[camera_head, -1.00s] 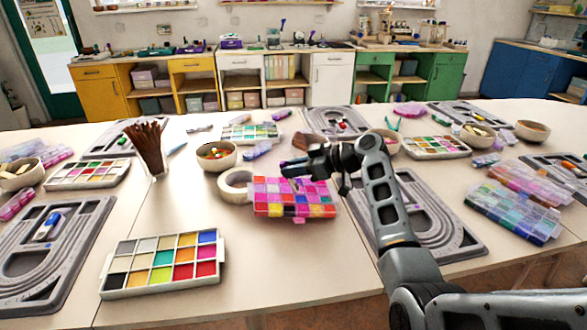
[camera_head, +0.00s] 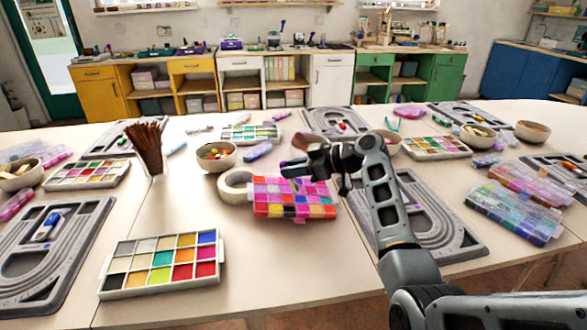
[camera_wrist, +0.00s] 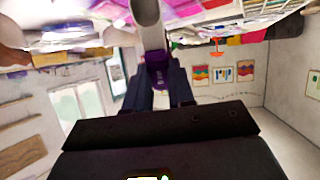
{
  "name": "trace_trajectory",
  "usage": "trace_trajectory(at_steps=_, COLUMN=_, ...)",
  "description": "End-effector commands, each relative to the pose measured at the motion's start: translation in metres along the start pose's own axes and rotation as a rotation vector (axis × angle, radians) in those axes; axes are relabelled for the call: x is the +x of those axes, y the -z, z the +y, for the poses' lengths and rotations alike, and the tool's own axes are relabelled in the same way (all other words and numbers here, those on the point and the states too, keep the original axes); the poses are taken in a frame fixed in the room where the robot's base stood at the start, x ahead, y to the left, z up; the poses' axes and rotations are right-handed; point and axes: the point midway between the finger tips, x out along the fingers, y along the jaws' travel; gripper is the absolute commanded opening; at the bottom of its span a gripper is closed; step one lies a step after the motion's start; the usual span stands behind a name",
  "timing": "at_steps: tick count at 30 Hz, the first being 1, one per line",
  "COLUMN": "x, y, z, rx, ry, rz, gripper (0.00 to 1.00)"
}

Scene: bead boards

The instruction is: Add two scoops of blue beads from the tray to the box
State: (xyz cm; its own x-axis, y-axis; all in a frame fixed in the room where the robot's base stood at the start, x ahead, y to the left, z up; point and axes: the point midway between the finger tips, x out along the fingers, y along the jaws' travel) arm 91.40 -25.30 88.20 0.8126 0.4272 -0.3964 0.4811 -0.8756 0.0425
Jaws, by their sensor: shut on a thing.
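My gripper (camera_head: 291,170) is over the back edge of a pink, purple and orange compartment box (camera_head: 293,210), on the middle of the table. In the wrist view my gripper (camera_wrist: 163,92) is shut on a purple-handled scoop (camera_wrist: 158,72) with a pale grey upper part. The far end of the scoop runs out of that view, so I cannot tell whether beads are in it. A white tray (camera_head: 103,284) with coloured compartments lies at the front left. Its blue compartment (camera_head: 207,237) is at the back right corner.
A bowl (camera_head: 216,165) and a cup of brown sticks (camera_head: 147,148) stand behind. A grey bead board (camera_head: 455,235) lies under my arm. Table between tray and box is clear.

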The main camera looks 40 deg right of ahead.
Motion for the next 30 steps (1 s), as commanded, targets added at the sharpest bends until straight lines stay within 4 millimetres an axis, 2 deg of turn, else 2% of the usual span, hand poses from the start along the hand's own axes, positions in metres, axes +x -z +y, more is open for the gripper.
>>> trace_trajectory(at_steps=17, x=-0.001, y=0.002, z=0.000, rx=0.000, ry=0.000, rz=0.000, gripper=0.00)
trace_trajectory(at_steps=30, x=-0.013, y=0.029, z=0.002, rx=-0.001, ry=-0.001, rz=0.001, gripper=0.00)
